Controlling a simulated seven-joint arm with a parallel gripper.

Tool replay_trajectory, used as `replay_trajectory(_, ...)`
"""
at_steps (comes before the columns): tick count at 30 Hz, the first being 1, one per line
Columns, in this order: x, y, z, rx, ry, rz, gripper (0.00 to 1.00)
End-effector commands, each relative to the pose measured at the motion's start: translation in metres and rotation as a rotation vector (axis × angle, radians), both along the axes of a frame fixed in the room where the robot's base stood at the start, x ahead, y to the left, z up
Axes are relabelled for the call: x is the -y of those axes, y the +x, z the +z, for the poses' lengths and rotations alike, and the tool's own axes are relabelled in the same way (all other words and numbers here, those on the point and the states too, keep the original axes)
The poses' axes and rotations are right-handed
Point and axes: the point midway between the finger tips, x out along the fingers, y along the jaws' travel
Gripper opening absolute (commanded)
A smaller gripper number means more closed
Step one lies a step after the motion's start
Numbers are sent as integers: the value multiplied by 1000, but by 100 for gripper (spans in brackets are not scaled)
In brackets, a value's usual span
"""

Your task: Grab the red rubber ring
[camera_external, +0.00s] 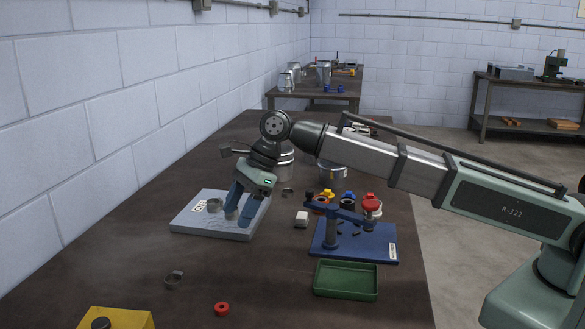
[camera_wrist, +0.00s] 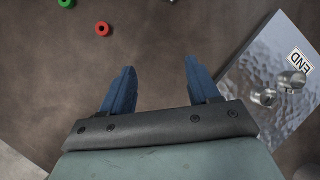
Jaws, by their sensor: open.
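The red rubber ring (camera_external: 221,309) lies flat on the brown table near the front edge of the external view. In the wrist view a red ring with a dark centre (camera_wrist: 102,29) lies at the upper left, beyond the fingertips. My gripper (camera_external: 240,218) has blue fingers and hangs over the grey metal plate in the external view, well behind the ring. In the wrist view my gripper (camera_wrist: 159,66) is open, with nothing between its fingers.
The grey plate (camera_external: 190,222) carries small metal cylinders. A blue fixture (camera_external: 375,250) with coloured caps and a green tray (camera_external: 346,280) stand to the right. A green ring (camera_wrist: 66,3) lies near the red one. A yellow block (camera_external: 130,318) is at front left.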

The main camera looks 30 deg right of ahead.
Motion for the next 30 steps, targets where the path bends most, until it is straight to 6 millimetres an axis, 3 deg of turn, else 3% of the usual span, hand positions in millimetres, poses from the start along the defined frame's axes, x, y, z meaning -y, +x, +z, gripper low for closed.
replay_trajectory(1,-10,-21,0,-14,-17,17,61)
replay_trajectory(3,-20,-45,-1,-35,-42,32,61)
replay_trajectory(6,-30,-72,-1,-54,-72,48,61)
replay_trajectory(10,-38,-93,-1,-71,-97,60,61)
replay_trajectory(17,-45,-102,-13,-78,-108,63,61)
replay_trajectory(30,-69,-104,-71,-78,-108,63,61)
